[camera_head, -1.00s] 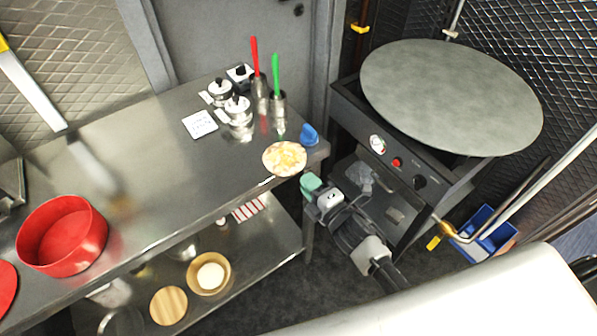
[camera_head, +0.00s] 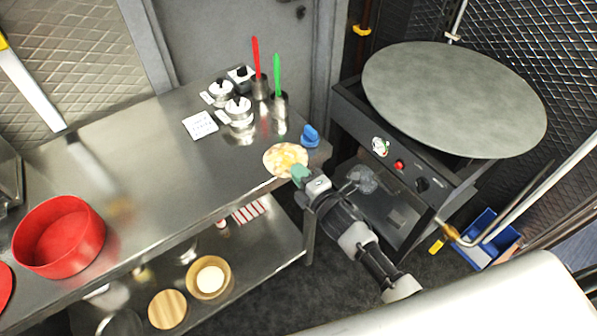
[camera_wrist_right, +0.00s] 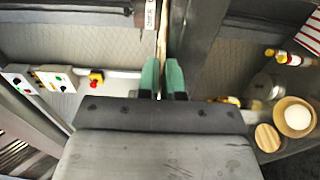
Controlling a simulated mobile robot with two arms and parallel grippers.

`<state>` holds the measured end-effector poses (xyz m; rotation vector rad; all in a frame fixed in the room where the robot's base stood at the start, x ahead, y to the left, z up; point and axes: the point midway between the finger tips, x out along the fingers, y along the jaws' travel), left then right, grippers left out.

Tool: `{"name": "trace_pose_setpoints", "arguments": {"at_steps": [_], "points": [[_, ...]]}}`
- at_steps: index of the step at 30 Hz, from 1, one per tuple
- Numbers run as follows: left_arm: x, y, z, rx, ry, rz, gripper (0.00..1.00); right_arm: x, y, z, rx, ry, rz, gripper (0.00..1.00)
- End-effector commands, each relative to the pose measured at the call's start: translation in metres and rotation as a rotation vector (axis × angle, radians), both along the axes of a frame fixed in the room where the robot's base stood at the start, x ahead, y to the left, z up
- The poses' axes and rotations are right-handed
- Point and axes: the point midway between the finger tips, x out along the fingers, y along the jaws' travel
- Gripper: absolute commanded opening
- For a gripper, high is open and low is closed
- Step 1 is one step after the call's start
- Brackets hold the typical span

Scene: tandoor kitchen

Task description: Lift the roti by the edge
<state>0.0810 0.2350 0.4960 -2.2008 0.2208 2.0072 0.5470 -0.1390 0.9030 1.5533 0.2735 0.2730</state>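The roti (camera_head: 280,159) is a round, pale flatbread with brownish patches. It lies at the right front corner of the steel table (camera_head: 165,150), its near edge at the table's rim. My right gripper (camera_head: 300,174) has its green fingertips at the roti's right edge and partly covers it in the head view. In the right wrist view, the two fingers (camera_wrist_right: 163,77) stand a small gap apart. A thin pale strip, perhaps the roti seen edge-on, lies in line with this gap; contact is not clear. My left gripper is not in view.
A blue object (camera_head: 309,137) sits just behind the roti. Cups with a red and a green handle and several pots stand further back. A large grey dome (camera_head: 455,100) on a dark stove is to the right. A red pan (camera_head: 60,235) stands left.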

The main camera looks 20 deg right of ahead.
Motion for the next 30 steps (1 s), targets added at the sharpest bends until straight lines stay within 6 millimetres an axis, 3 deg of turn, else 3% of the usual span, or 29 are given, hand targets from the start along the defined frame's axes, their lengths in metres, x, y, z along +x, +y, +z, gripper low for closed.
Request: {"name": "trace_pose_setpoints", "arguments": {"at_steps": [7,13,22,30], "points": [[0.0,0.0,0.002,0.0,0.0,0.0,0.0,0.0,0.0,0.003,0.0,-0.001,0.0,0.0],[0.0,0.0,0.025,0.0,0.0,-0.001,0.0,0.0,0.0,0.028,0.0,-0.001,0.0,0.0],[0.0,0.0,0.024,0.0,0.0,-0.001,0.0,-0.001,0.0,0.026,0.0,0.0,0.0,0.0],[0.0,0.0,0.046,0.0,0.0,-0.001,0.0,-0.033,-0.012,0.041,-0.001,0.002,0.0,0.0]]}}
